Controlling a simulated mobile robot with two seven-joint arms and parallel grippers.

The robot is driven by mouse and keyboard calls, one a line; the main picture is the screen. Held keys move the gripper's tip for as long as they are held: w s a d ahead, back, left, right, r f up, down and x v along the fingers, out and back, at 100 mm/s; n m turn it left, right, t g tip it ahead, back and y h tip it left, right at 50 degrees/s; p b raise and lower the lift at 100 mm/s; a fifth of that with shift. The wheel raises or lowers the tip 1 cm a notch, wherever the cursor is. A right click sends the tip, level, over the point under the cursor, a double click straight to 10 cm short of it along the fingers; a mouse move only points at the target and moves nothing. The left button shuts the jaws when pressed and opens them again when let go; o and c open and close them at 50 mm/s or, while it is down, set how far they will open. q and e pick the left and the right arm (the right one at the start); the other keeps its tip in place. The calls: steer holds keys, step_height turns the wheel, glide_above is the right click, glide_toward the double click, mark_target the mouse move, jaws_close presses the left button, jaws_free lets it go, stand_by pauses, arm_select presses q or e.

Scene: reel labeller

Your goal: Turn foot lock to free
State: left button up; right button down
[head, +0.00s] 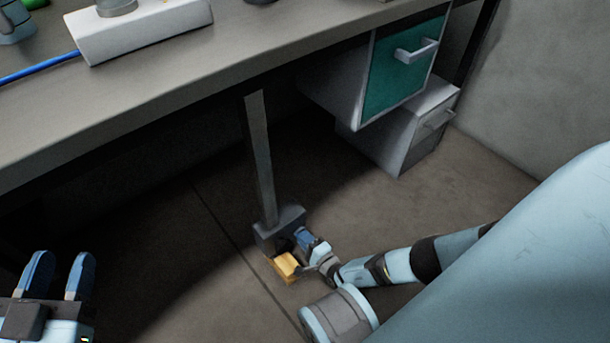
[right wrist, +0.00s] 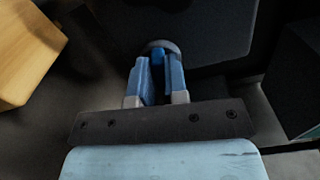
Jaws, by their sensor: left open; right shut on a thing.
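The foot lock is low under the table, a dark housing (head: 278,222) at the foot of a grey post, with a yellow pedal (head: 286,264) at its front. My right gripper (head: 303,238) reaches down to the housing's right side. The yellow pedal also shows there (right wrist: 28,50). My left gripper (head: 60,262) is open and empty at lower left.
The table (head: 150,120) overhangs the post (head: 260,160). A white box (head: 140,30) with a blue cable lies on the table. The floor around the post is mostly clear.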

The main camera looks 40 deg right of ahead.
steer(key=shift+f+n, duration=0.1)
steer(key=shift+n, duration=0.8)
arm_select(q)
steer(key=shift+a+f, duration=0.1)
arm_select(e)
steer(key=c, duration=1.1)
jaws_free()
steer(key=shift+c, duration=0.2)
steer(key=shift+s, duration=0.1)
arm_select(q)
steer(key=s+n+p, duration=0.1)
steer(key=p, duration=0.1)
steer(key=d+n+g+p, duration=0.1)
steer(key=shift+s+d+f+n+p, duration=0.1)
steer(key=shift+s+f+n+p, duration=0.1)
steer(key=shift+s+n+p, duration=0.15)
arm_select(e)
steer(key=s+d, duration=0.1)
steer(key=s, duration=1.2)
steer(key=shift+s, duration=0.35)
arm_select(q)
steer(key=shift+f, duration=0.1)
arm_select(e)
steer(key=shift+d, duration=0.1)
